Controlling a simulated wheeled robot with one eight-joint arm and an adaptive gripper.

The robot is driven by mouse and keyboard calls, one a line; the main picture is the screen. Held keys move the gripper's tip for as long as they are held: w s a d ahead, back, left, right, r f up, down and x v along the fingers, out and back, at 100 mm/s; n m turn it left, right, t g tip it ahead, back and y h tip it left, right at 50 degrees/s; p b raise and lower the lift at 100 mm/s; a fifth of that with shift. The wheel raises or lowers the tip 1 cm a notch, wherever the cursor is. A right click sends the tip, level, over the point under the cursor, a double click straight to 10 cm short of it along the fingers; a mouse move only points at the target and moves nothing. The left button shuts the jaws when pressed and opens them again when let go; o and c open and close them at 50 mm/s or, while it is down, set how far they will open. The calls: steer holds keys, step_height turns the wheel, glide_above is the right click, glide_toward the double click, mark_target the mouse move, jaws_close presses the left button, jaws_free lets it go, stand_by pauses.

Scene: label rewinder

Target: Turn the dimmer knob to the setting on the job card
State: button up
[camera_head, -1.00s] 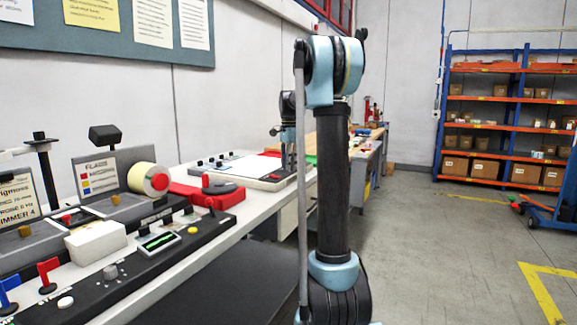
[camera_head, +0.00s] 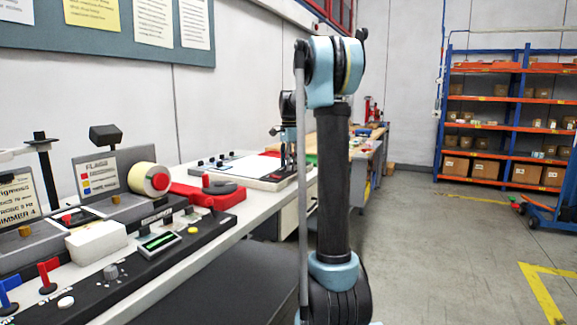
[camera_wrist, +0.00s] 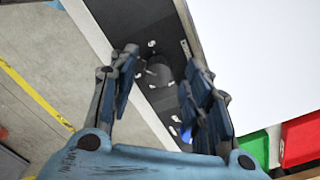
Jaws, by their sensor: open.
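The dark round dimmer knob (camera_wrist: 158,74) sits on a black panel strip (camera_wrist: 135,25) beside a white surface in the wrist view. Small white marks surround it, too small to read. My gripper (camera_wrist: 163,62) is open, with one finger on each side of the knob; I cannot tell whether they touch it. In the head view my gripper (camera_head: 289,160) is at the right end of the white-topped panel (camera_head: 235,165), and the knob cannot be made out there.
A red label-roll stand (camera_head: 205,193) and a black control panel (camera_head: 120,280) with flags and buttons lie along the bench at left. Green (camera_wrist: 253,148) and red (camera_wrist: 300,138) items lie close to my right finger. Open floor (camera_head: 440,250) is at right.

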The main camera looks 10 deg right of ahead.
steer(key=shift+r, duration=0.15)
step_height(320, 180, up, 12)
steer(key=shift+f, duration=0.2)
stand_by(0.5)
steer(key=s+f+n+t, duration=0.1)
steer(key=s+f+n, duration=0.4)
steer(key=s, duration=0.8)
steer(key=s+f+n, duration=0.3)
steer(key=s+f, duration=0.3)
steer(key=s, duration=0.6)
steer(key=s+f+n+t, duration=0.1)
steer(key=s+f+n, duration=0.6)
steer(key=s+f, duration=1.2)
step_height(320, 180, down, 3)
steer(key=shift+s+f, duration=0.1)
steer(key=shift+s, duration=0.1)
